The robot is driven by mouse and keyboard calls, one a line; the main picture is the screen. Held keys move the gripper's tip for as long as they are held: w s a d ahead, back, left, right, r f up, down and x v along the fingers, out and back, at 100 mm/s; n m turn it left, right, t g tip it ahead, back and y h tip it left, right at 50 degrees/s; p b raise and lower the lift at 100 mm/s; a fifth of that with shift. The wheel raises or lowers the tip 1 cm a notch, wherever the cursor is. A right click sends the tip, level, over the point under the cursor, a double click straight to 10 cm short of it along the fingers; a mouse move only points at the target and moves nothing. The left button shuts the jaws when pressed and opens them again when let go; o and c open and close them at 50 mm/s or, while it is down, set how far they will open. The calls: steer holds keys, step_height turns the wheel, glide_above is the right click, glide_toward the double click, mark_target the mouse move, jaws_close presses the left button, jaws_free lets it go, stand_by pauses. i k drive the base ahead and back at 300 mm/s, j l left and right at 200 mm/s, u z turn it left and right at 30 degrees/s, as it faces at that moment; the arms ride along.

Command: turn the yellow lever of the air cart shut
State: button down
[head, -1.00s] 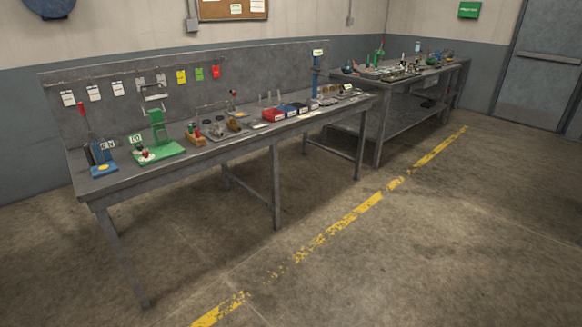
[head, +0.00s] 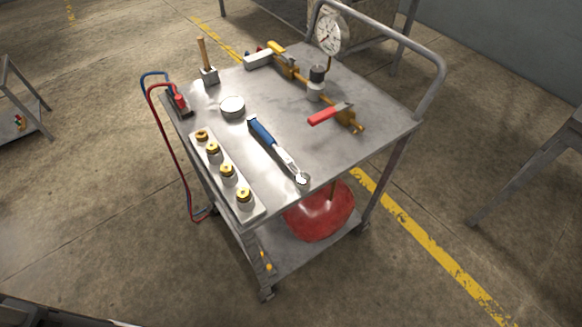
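The air cart (head: 385,128) is a grey metal cart in the middle of the head view. A brass pipe line with valves (head: 288,68) runs along the far right part of its top. The yellow lever (head: 276,47) is at the far end of this line, beside a pale block (head: 258,60). It looks roughly in line with the pipe, but it is small and its exact angle is hard to tell. A red lever (head: 325,114) at the near end points across the pipe. My gripper is not in view.
A round gauge (head: 328,35) stands behind the pipe. A torque wrench (head: 275,148), a strip of brass fittings (head: 228,176), a mallet (head: 205,62) and a round tin (head: 232,107) lie on the top. Red and blue hoses hang at left. A red tank (head: 318,212) sits below.

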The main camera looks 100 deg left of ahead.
mark_target(272, 45)
steer(key=l+u, duration=0.1)
steer(key=u, duration=0.85)
steer(key=l+u, duration=0.15)
steer(key=u, duration=0.35)
steer(key=l+u, duration=0.1)
steer(key=u, duration=0.9)
steer(key=k+l+u, duration=0.1)
steer(key=u, duration=0.35)
